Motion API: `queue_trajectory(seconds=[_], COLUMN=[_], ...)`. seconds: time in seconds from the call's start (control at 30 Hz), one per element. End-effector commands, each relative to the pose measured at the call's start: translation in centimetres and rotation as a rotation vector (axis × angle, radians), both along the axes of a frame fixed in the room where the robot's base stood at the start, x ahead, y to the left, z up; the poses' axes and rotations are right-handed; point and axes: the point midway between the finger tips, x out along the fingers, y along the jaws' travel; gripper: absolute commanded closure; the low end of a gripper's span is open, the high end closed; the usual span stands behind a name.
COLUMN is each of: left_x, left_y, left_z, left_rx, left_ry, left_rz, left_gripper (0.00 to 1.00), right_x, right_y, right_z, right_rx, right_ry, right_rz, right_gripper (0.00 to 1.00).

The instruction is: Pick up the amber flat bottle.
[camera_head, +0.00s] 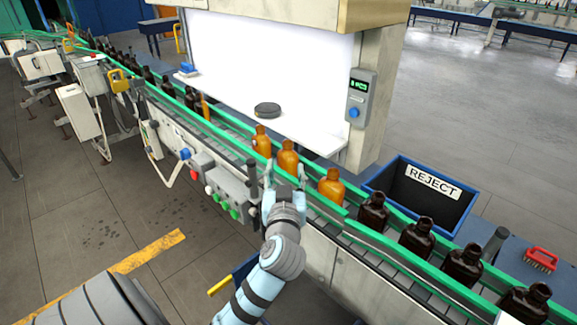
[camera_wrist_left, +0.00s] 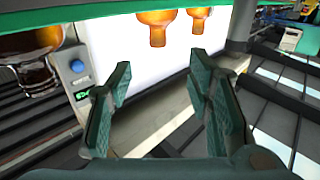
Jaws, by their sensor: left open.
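Three amber bottles stand upright in a row on the green-railed conveyor in the head view: one farther left (camera_head: 262,142), a middle one (camera_head: 288,158) and one farther right (camera_head: 331,188). I cannot tell which of them is flat. My left gripper (camera_head: 286,172) is open and empty at the near rail, just in front of the middle bottle and left of the right one. In the left wrist view the open fingers (camera_wrist_left: 160,70) have nothing between them. Amber bottles (camera_wrist_left: 155,27) hang upside down at that view's top edge, beyond the fingertips. My right gripper is not in view.
Several dark brown bottles (camera_head: 417,237) stand farther right on the conveyor, and more far left. A bright inspection booth (camera_head: 270,60) with a round dark disc (camera_head: 267,110) rises behind. A blue reject bin (camera_head: 425,200) and a red brush (camera_head: 541,259) are at the right.

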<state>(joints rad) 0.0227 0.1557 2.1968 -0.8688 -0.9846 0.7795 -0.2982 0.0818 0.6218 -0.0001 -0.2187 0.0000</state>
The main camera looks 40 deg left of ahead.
Motion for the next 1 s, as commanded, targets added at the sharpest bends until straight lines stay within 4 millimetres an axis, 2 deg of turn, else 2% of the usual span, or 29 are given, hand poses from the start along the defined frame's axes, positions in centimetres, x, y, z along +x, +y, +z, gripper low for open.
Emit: queue_trajectory(seconds=[0.13,0.33,0.5,0.6,0.77,1.0], left_x=[3.0,5.2,7.9,8.5,8.5,8.5], left_y=[2.5,4.2,6.1,6.7,6.7,6.7], left_z=[0.3,0.3,0.5,0.4,0.3,0.3], left_rx=[0.002,0.000,0.000,-0.002,-0.002,-0.002], left_ry=[0.003,0.005,0.006,0.005,0.005,0.005], left_rz=[0.001,0.000,-0.001,-0.002,-0.002,-0.003], left_gripper=[0.54,0.54,0.54,0.54,0.54,0.91], right_x=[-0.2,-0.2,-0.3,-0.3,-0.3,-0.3], right_y=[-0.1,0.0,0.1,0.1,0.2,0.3], right_z=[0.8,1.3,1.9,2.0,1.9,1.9], right_rx=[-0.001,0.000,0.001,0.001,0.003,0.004], right_ry=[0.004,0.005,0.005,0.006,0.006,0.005], right_rz=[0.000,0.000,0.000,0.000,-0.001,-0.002], right_gripper=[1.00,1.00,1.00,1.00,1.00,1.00])
